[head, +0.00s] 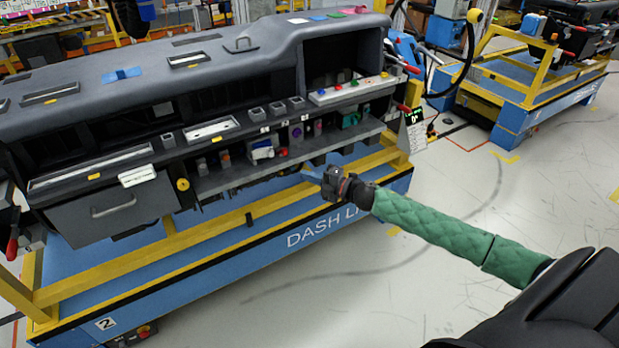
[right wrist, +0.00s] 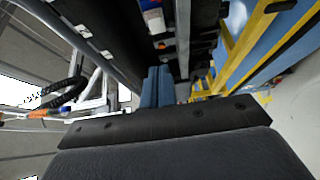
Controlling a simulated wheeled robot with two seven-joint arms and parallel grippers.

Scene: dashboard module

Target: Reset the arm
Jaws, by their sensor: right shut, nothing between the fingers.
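My right arm, in a green quilted sleeve (head: 430,219), reaches in from the lower right in the head view. My right gripper (head: 311,173) is shut and empty, in front of the dashboard module's lower shelf and above the blue cart. In the right wrist view its blue fingers (right wrist: 157,86) are together, pointing toward the module, with nothing between them. The dark grey dashboard module (head: 250,62) rests on a yellow-framed blue cart (head: 250,258). My left gripper does not show.
The module's lower shelf (head: 240,177) holds several small parts. A grey drawer (head: 112,212) is at the left. A second blue cart (head: 530,105) stands at the back right. Grey floor (head: 380,300) to the right of the near cart is clear.

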